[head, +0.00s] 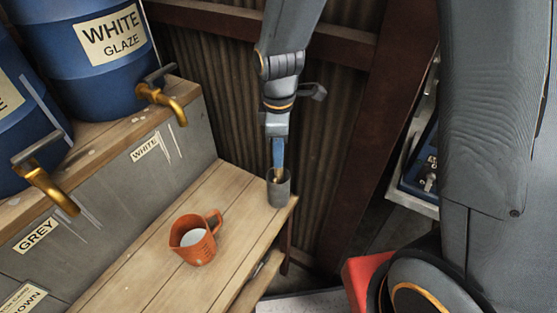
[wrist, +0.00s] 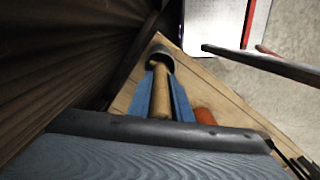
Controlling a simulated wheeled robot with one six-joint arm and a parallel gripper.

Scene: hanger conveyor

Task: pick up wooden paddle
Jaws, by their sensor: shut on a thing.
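The wooden paddle (wrist: 160,92) shows in the wrist view as a light-brown handle between the two blue fingers of my gripper (wrist: 161,98), which is shut on it. Its far end reaches into the dark mouth of a grey cup (wrist: 165,55). In the head view my gripper (head: 278,158) points down just above the grey cup (head: 279,189), which stands at the right end of the wooden bench. Only a sliver of the paddle shows there; its lower part is hidden inside the cup.
An orange measuring jug (head: 193,240) with pale contents stands on the bench (head: 140,275), left of the cup. Blue glaze barrels (head: 100,60) with brass taps (head: 165,100) stand on the raised ledge. A corrugated wall (head: 215,85) rises close behind the bench.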

